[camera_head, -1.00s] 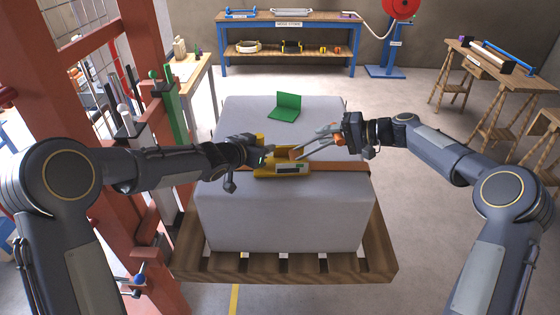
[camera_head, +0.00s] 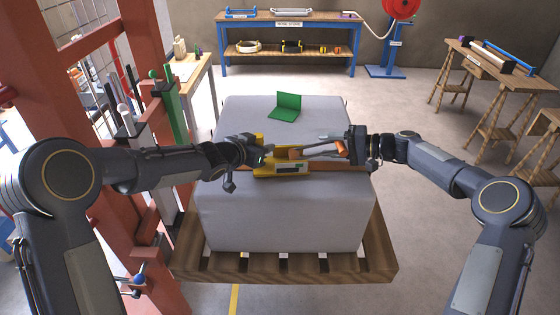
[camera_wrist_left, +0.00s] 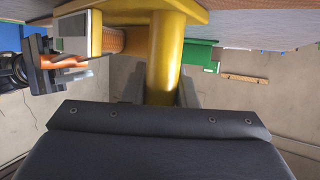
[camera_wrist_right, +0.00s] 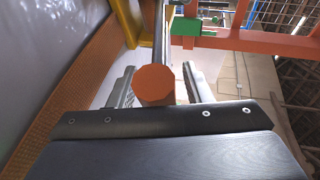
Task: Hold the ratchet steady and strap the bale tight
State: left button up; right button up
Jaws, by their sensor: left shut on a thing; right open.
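The grey bale (camera_head: 280,215) stands on the pallet with an orange strap (camera_head: 327,166) across its top. The yellow ratchet (camera_head: 295,170) sits on the strap. My left gripper (camera_head: 264,153) is shut on the ratchet's yellow post (camera_wrist_left: 166,60), which stands between its fingers in the left wrist view. The ratchet's grey lever (camera_head: 318,151) points right and ends in an orange grip (camera_head: 342,148). My right gripper (camera_head: 340,146) is open at that grip. In the right wrist view, the orange grip end (camera_wrist_right: 154,84) lies between the spread fingers.
A green folded object (camera_head: 286,106) lies on the bale's far part. The wooden pallet (camera_head: 290,265) juts out around the bale. A red frame (camera_head: 115,200) stands close on the left, beside my left arm. Benches stand at the back and right; floor at right is clear.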

pick_arm(q)
jog(key=shift+r, duration=0.1)
pick_arm(e)
jog(key=v, duration=1.2)
jog(key=shift+f, duration=0.1)
pick_arm(q)
jog(key=o, duration=0.6)
pick_arm(e)
jog(key=s+d+r, duration=0.2)
jog(key=d+r, duration=0.3)
jog(key=r, duration=0.1)
jog(key=shift+d+r, duration=0.25)
dwell(0.3)
pick_arm(q)
jog(key=shift+r, duration=0.55)
